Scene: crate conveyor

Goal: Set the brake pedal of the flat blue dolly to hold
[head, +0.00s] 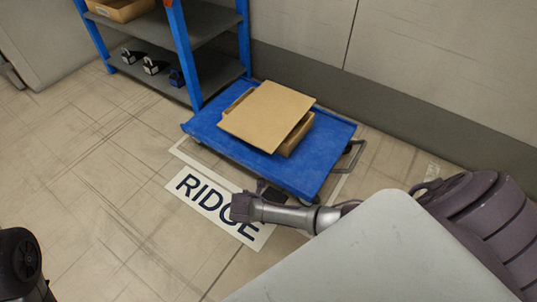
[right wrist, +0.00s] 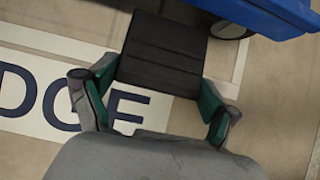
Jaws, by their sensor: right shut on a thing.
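The flat blue dolly (head: 210,128) stands on the tiled floor beside the shelf. Part of its blue deck (right wrist: 272,14) shows at the top right of the right wrist view. The black ribbed brake pedal (right wrist: 163,52) is beside the dolly's near edge, over the white floor sign. My right gripper (right wrist: 158,84) has its green-padded fingers at the pedal's two sides and is shut on it. In the head view my right gripper (head: 266,190) is small and dark at the dolly's near edge. My left gripper is not in view. The pedal's exact tilt is hard to tell.
A cardboard box with a flat brown sheet (head: 265,115) on top sits on the dolly. A blue-posted shelf (head: 183,50) stands behind left, against the wall. A floor sign (head: 200,198) reads "RIDGE", partly covered by my arm.

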